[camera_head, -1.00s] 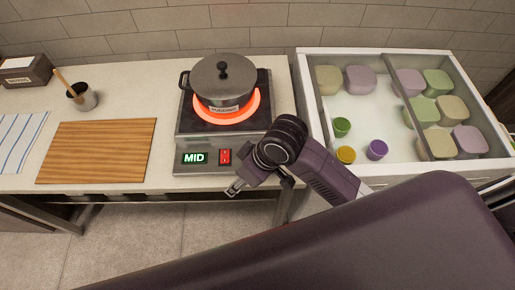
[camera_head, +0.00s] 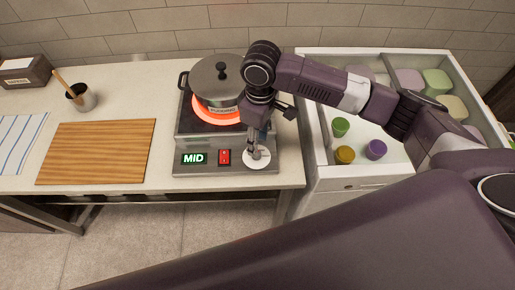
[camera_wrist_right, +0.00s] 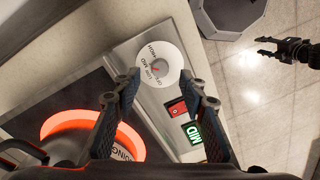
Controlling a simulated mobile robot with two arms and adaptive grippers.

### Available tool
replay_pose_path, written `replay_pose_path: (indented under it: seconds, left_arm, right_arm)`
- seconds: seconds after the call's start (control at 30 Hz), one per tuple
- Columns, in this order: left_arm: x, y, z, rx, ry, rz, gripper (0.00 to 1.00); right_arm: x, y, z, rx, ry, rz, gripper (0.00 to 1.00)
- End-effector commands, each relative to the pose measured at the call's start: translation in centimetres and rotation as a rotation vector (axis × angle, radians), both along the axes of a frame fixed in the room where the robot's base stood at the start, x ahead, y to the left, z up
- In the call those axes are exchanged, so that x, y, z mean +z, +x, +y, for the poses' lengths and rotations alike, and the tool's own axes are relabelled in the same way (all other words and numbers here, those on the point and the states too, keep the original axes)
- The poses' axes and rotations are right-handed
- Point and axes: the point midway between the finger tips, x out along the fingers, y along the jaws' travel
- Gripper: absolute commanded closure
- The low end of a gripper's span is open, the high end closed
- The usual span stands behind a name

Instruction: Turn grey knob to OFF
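The stove (camera_head: 183,166) has a white dial plate with the grey knob (camera_wrist_right: 157,63) at its front right. The lit display (camera_head: 194,158) reads MID. My right gripper (camera_head: 257,153) is over the dial and hides much of it. In the right wrist view, my right gripper (camera_wrist_right: 160,80) is open, with a finger on each side of the knob; contact cannot be told. My left gripper (camera_wrist_right: 264,47) shows small over the floor in the right wrist view, its fingers apart.
A pot (camera_head: 216,82) stands on the glowing red burner (camera_head: 222,119), close to my right arm. A red switch (camera_head: 224,157) is left of the knob. A cutting board (camera_head: 96,151) lies left. An open drawer (camera_head: 317,150) with several cups and containers is right, under my arm.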

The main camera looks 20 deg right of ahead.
Motion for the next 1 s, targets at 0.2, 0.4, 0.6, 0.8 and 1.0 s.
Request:
replay_pose_path:
  seconds: [0.2, 0.4, 0.6, 0.8, 1.0]
  left_arm:
    - [0.6, 0.0, 0.0, 0.0, 0.0, 0.0, 0.6]
    - [0.7, 0.0, 0.0, 0.0, 0.0, 0.0, 0.6]
    - [0.6, 0.0, 0.0, 0.0, 0.0, 0.001, 0.6]
    - [0.6, 0.0, 0.1, 0.0, 0.0, 0.001, 0.6]
    - [0.6, -0.1, 0.1, 0.0, 0.0, 0.001, 0.6]
  right_arm:
    - [-3.4, -0.2, 0.1, 0.001, -0.001, 0.002, 0.62]
    - [-4.9, -0.2, 0.2, 0.001, 0.001, -0.003, 0.62]
    - [-5.1, -0.2, 0.2, 0.002, 0.001, -0.003, 0.62]
    - [-5.1, -0.2, 0.2, 0.002, 0.001, -0.002, 0.77]
    - [-5.0, -0.2, 0.2, 0.002, 0.001, -0.003, 0.99]
